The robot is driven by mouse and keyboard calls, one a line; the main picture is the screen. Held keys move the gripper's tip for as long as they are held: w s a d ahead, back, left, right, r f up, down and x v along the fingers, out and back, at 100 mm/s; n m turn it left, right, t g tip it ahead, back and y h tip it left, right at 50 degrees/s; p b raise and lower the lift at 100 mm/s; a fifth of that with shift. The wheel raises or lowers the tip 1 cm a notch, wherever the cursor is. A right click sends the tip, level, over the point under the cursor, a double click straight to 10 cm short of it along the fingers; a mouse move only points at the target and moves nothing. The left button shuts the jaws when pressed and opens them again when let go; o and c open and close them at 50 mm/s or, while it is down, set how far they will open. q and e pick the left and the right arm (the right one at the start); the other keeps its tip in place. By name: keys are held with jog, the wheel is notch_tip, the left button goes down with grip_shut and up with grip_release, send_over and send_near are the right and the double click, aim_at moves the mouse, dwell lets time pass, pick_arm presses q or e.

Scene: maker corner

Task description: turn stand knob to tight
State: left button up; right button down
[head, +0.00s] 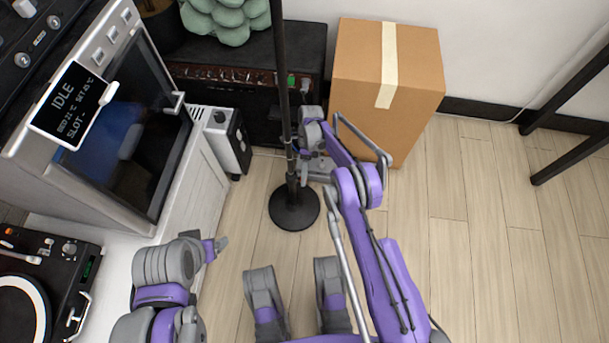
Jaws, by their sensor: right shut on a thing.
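A black stand (282,75) rises upright from a round black base (294,212) on the wooden floor. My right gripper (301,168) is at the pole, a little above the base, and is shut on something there. The stand knob cannot be made out; the gripper and wrist cover that spot, so its turn position does not show. My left gripper (216,248) is low at the left, away from the stand, and its jaws are too small and turned to read.
A cardboard box (415,75) stands behind and right of the stand. A black cabinet (262,48) is behind it. A small grey-and-black unit (228,140) and a white bench with a display-fronted machine (130,130) are at left. The floor at right is mostly clear.

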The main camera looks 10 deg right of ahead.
jog(key=shift+g, duration=0.3)
jog(key=shift+c, duration=1.8)
grip_release()
